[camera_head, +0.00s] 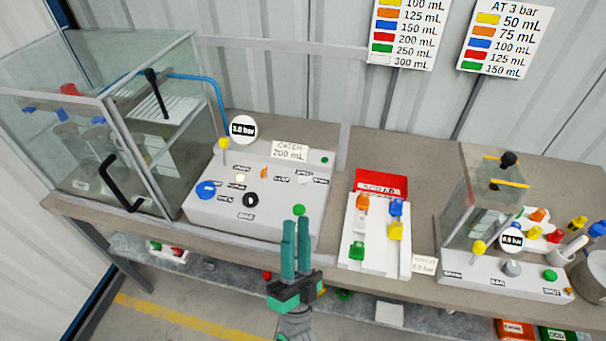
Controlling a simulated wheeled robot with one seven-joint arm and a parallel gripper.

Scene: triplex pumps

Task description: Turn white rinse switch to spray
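The grey-white control panel (225,207) stands on the bench left of centre, next to the glass cabinet. A small white switch (303,176) sits at its right part between small dark labels. The labels are too small to read surely, and so is the way the switch points. A second pale, cream knob (240,178) sits further left on the panel. My gripper (295,221) is in front of the panel's right front corner, with its teal fingers pointing up. The fingers are nearly together with nothing seen between them. It appears apart from the white switch.
An orange knob (264,172), black knob (251,199), blue knob (206,188), yellow-topped lever (223,144) and green button (299,210) crowd the panel. A glass cabinet (130,110) stands left. A white tray (375,262) with coloured pieces and a second panel (500,278) stand right.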

